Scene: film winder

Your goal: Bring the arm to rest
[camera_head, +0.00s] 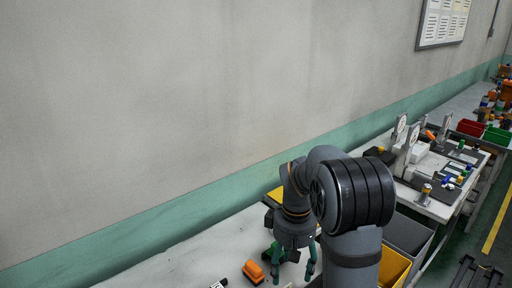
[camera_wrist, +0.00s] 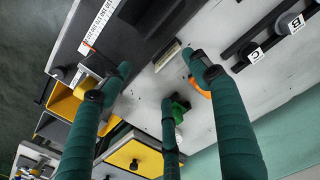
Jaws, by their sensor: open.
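My arm reaches down over the near workbench (camera_head: 190,262) in the head view. My gripper (camera_head: 294,272) hangs at its end, pointing down at the bench, with its green fingers spread. In the wrist view my gripper (camera_wrist: 158,75) shows green fingers standing apart with nothing held between them. Beyond them lies the bench top (camera_wrist: 225,35), with a small pale block (camera_wrist: 168,55) on it. A green piece (camera_wrist: 180,109) and an orange piece (camera_wrist: 198,88) show between the fingers, partly hidden. My arm hides part of the bench in the head view.
An orange object (camera_head: 253,272) lies left of my gripper. A yellow bin (camera_head: 393,268) and a grey bin (camera_head: 408,236) stand at right. Black holders marked B and C (camera_wrist: 262,45) lie on the bench. Another workbench with equipment (camera_head: 440,165) stands farther right. The wall (camera_head: 150,110) runs behind.

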